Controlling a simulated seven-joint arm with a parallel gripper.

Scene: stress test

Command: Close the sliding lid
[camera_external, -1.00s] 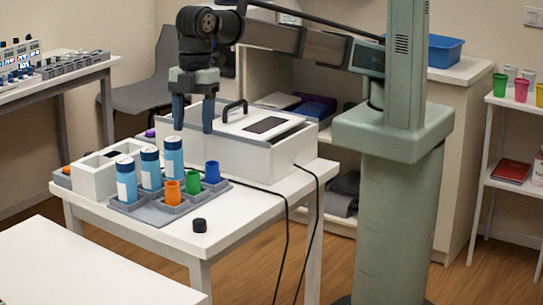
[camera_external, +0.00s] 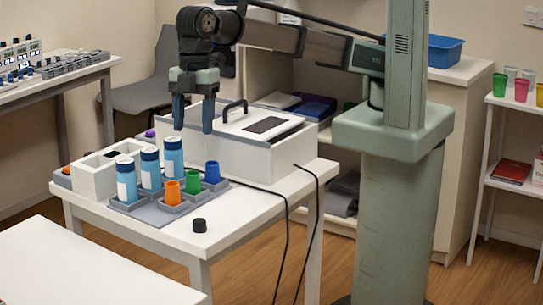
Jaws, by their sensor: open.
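The white box (camera_external: 255,163) stands at the back of the small white table. Its sliding lid (camera_external: 268,122) is white with a dark rectangular patch and a black arched handle (camera_external: 235,108) at its left end. The lid covers the right part of the box top; the left part appears uncovered, partly hidden by my gripper. My gripper (camera_external: 193,128) points down with its blue fingers apart and empty. In the picture it is left of the handle, in front of or over the box's left part; its exact depth is hard to tell.
A grey rack with several blue bottles (camera_external: 174,157) and orange (camera_external: 172,193), green and blue cups stands in front of the box. A black cap (camera_external: 199,225) lies near the table's front edge. A white open-topped block (camera_external: 95,175) is at left. Black cables hang over the right edge.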

